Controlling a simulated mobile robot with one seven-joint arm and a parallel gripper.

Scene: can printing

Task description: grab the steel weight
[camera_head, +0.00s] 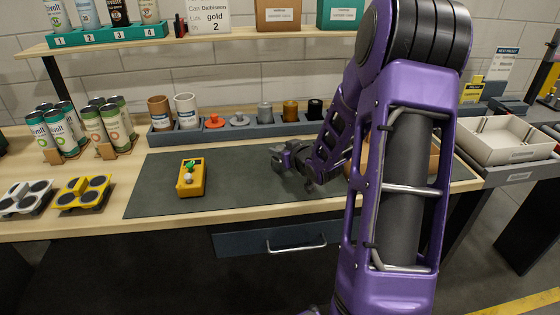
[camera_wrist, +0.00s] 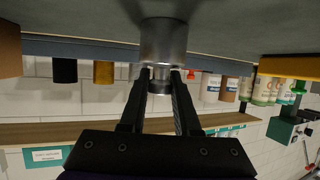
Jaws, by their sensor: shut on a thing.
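The steel weight (camera_wrist: 163,42) is a shiny grey cylinder with a narrower knob, seen upside down in the wrist view. My gripper (camera_wrist: 161,74) is shut on its knob, one finger on each side. The weight's wide end meets or nearly meets the dark mat (camera_wrist: 235,20); I cannot tell whether it touches. In the head view my gripper (camera_head: 284,158) is low over the mat (camera_head: 235,175), right of its middle. The weight is hard to make out there beside the fingers.
A blue-grey rack (camera_head: 222,132) with cups and coloured cylinders runs behind the mat. A yellow device (camera_head: 191,178) sits on the mat's left part. Can holders (camera_head: 82,192) stand at far left, and a white bin (camera_head: 508,142) at right. The front middle of the mat is clear.

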